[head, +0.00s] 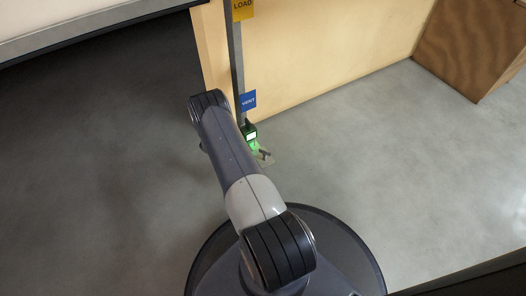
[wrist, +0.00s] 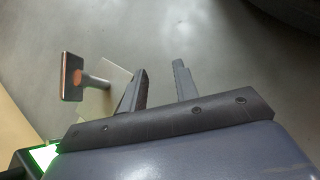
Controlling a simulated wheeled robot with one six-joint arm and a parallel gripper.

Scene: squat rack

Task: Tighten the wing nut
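In the wrist view a T-shaped part (wrist: 73,78), dark-edged with an orange patch and a grey stem, stands left of my gripper. It may be the wing nut, but I cannot be sure. My gripper (wrist: 160,68) is open, with an empty gap between its two dark fingers. The part lies outside this gap, apart from the left finger. In the head view a small grey fitting (head: 264,155) shows low beside the post, probably the same part. My gripper is hidden behind my arm there.
A grey post (head: 237,65) carries a yellow LOAD sign (head: 243,9), a blue VENT sign (head: 248,101) and a green-lit box (head: 250,134). The lit box also shows in the wrist view (wrist: 42,156). A wooden box (head: 470,50) stands at the upper right. The floor to the right is clear.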

